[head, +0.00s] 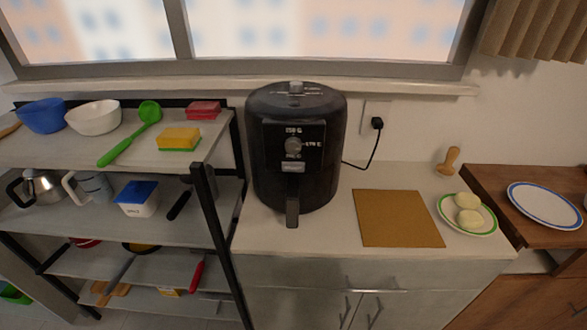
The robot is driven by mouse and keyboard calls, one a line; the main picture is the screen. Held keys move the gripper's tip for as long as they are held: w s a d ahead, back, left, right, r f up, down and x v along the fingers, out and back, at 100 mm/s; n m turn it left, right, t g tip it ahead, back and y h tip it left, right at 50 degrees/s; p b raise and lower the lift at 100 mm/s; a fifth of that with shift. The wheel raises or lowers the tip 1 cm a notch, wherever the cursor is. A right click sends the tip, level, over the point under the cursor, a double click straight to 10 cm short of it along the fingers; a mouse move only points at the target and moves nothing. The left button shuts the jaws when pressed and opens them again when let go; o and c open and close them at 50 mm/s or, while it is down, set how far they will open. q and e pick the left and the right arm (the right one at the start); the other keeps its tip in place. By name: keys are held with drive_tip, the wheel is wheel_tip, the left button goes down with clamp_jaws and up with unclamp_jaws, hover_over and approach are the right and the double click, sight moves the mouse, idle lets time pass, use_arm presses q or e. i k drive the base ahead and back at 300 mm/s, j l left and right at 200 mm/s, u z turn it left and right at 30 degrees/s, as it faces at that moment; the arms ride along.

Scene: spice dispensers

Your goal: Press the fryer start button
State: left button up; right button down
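The fryer (300,195) is a black, rounded air fryer standing upright on the white counter (345,175). Its front panel has a round dial (293,146) with small white markings around it. A light rectangular piece (293,167) sits below the dial and may be a button; its label is too small to read. The drawer handle (292,208) points down at the front, and the drawer looks closed. Neither of my grippers is in the head view.
A dark-framed shelf (205,185) with bowls, sponges and utensils stands left of the counter. A brown board (398,218) and a green-rimmed plate (481,226) with pale round pieces lie right of the fryer. A black plug and cord (377,124) are behind. Space before the fryer is clear.

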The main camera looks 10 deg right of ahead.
sight(287, 166)
drive_tip(key=u, duration=1.6)
drive_tip(key=k+u, duration=0.35)
drive_tip(key=k+j, duration=0.1)
drive_tip(key=k, duration=0.45)
drive_tip(key=k+j, duration=0.1)
drive_tip(key=k, duration=0.4)
